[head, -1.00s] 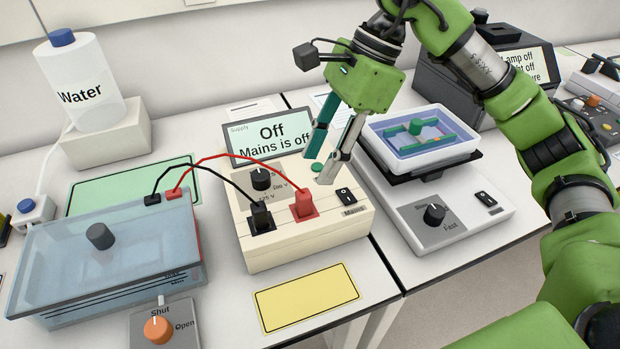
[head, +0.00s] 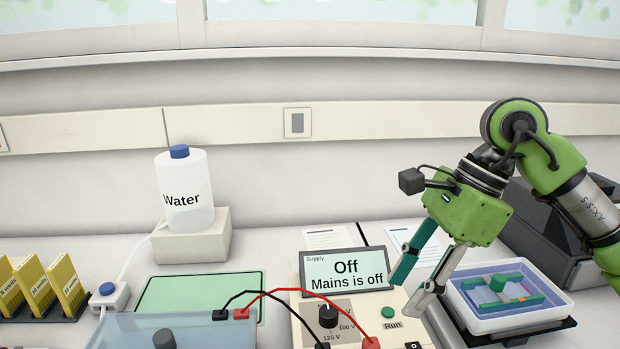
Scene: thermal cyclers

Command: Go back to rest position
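My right gripper (head: 416,270) comes in from the right over the power supply (head: 303,318). Its two fingers, one teal and one grey, are apart with nothing between them. They point down in front of the supply's right side, near the green Run button (head: 388,312). Whether a fingertip touches the supply cannot be told. The supply's screen (head: 345,272) reads "Off, Mains is off". My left gripper is not in view.
A shaker with a blue-white tray (head: 510,318) stands right of the supply, close to my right arm. A water bottle (head: 187,200), a green mat (head: 190,295), a clear-lidded tank (head: 215,335) and yellow racks (head: 35,285) are to the left.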

